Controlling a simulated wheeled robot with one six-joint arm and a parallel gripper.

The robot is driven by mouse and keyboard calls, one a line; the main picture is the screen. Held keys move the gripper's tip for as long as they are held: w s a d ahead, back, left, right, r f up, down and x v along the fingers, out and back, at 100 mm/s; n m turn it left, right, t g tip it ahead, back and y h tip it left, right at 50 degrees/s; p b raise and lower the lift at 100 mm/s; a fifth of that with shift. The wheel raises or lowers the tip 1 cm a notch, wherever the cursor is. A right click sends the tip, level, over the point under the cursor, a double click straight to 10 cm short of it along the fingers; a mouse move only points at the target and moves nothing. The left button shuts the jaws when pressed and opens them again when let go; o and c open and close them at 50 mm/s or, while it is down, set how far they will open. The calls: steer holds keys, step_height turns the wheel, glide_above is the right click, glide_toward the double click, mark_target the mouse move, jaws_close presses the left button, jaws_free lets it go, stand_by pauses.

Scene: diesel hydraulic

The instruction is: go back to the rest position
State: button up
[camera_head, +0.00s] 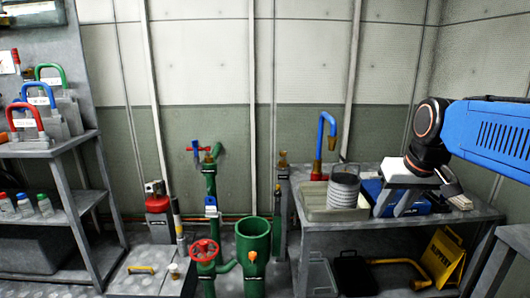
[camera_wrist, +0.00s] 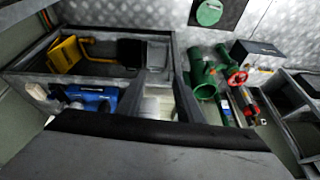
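My gripper (camera_head: 388,208) hangs at the end of my blue arm on the right of the head view. It is above the right workbench (camera_head: 420,226), in front of a blue case (camera_head: 428,207). Its two grey fingers are apart with nothing seen held between them. In the wrist view the dark fingers of my gripper (camera_wrist: 168,80) also stand apart. A pale round shape shows beyond them, partly hidden. No marked rest position is visible.
A grey ribbed cylinder (camera_head: 343,188) stands in a tray (camera_head: 316,207) left of my gripper, near a blue hooked pipe (camera_head: 325,140). Green pipework with a red valve wheel (camera_head: 204,250) stands mid-room. A shelf (camera_head: 62,147) with padlock-like items is at left.

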steer(key=s+a+f, duration=0.1)
steer(key=s+f, duration=1.2)
steer(key=s, duration=0.3)
steer(key=shift+s+a+f, duration=0.2)
steer(key=shift+s+f, duration=0.1)
